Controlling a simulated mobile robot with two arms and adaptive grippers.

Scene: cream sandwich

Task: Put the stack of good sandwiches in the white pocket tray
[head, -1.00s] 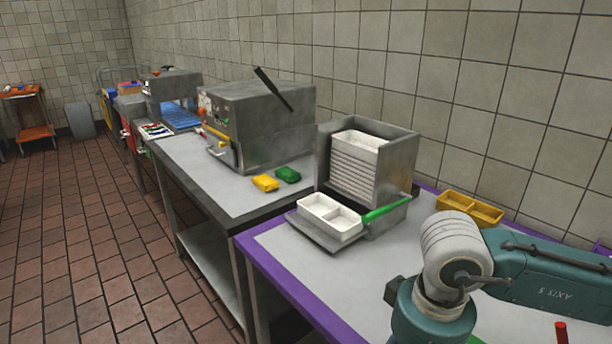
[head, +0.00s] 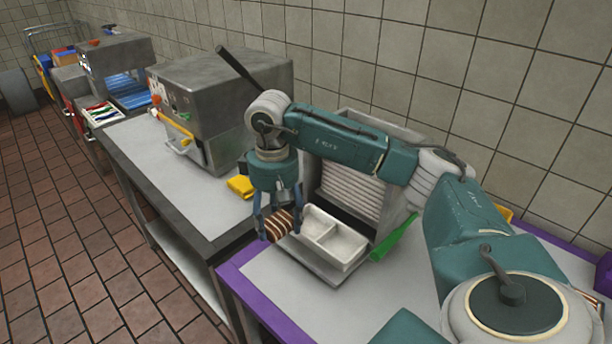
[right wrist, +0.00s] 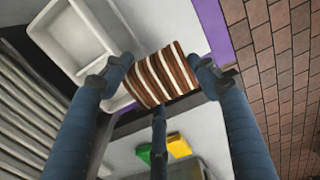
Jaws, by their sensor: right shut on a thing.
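My right gripper (head: 280,214) is shut on the stack of sandwiches (head: 279,225), a striped brown and cream block. The stack also shows between the blue fingers in the right wrist view (right wrist: 162,75). In the head view it hangs just left of the white pocket tray (head: 340,248), which has two pockets that look empty. The tray sits on the metal ledge of the tray dispenser. In the wrist view the tray (right wrist: 78,42) is up and left of the stack. My left gripper is not in view.
The metal dispenser (head: 412,190) holds more stacked white trays (head: 350,190) behind my arm, with a green handle (head: 393,240). A yellow block (head: 240,186) and a green one (right wrist: 144,153) lie on the counter nearby. A grey machine (head: 215,105) stands further back. The purple-edged table (head: 270,296) is clear in front.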

